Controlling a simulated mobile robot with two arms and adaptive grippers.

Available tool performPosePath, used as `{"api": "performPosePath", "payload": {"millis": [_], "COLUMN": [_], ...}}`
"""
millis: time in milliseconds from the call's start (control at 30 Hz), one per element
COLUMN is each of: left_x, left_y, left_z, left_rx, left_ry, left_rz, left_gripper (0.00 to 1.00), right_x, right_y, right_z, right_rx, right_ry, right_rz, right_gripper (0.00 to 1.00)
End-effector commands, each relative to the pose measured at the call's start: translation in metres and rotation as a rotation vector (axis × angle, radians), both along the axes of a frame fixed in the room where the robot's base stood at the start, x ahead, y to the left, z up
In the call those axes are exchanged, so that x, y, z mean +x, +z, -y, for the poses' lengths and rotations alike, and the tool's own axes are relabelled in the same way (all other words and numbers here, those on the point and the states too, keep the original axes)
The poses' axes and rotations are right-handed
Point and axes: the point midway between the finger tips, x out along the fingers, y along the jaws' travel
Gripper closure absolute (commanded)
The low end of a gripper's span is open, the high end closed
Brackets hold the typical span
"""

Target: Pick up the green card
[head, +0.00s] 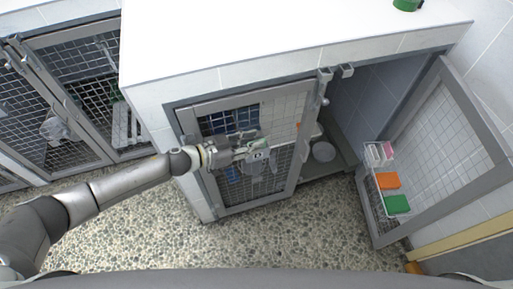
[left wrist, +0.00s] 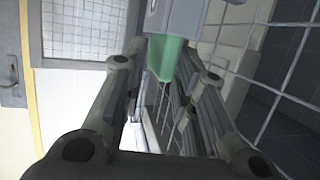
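The green card (head: 397,204) lies at the lower end of a white wire rack (head: 378,190) on the open kennel door at the right of the head view. An orange card (head: 388,181) is just above it. My left gripper (head: 262,152) is in front of the closed mesh door in the middle, well left of the green card. In the left wrist view its fingers (left wrist: 163,85) are spread. A pale green thing (left wrist: 166,57) shows between them; I cannot tell what it is or whether they touch it. My right gripper is not in view.
The closed mesh door (head: 222,187) is right by my left gripper. A white counter (head: 250,35) spans the top. The speckled floor (head: 290,228) in front is clear.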

Motion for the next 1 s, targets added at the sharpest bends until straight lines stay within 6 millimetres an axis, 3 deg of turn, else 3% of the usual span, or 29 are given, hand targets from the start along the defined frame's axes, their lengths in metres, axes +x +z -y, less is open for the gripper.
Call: {"api": "performPosePath", "payload": {"millis": [33, 200, 667, 867, 1000], "left_x": [0.000, 0.000, 0.001, 0.003, 0.003], "left_y": [0.000, 0.000, 0.003, 0.021, 0.045], "left_z": [0.000, 0.000, -0.002, -0.002, -0.002], "left_rx": [0.000, 0.000, 0.001, 0.001, 0.000], "left_ry": [0.000, 0.000, 0.004, 0.004, 0.003], "left_rz": [0.000, 0.000, 0.002, 0.006, 0.008], "left_gripper": [0.81, 1.00, 1.00, 1.00, 1.00], "right_x": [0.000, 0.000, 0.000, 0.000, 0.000], "right_y": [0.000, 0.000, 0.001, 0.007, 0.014], "right_z": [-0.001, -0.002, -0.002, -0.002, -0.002], "right_rx": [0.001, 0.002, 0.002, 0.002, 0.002], "right_ry": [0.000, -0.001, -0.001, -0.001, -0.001], "right_rz": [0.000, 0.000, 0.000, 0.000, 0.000], "right_gripper": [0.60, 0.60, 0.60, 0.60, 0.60]}}
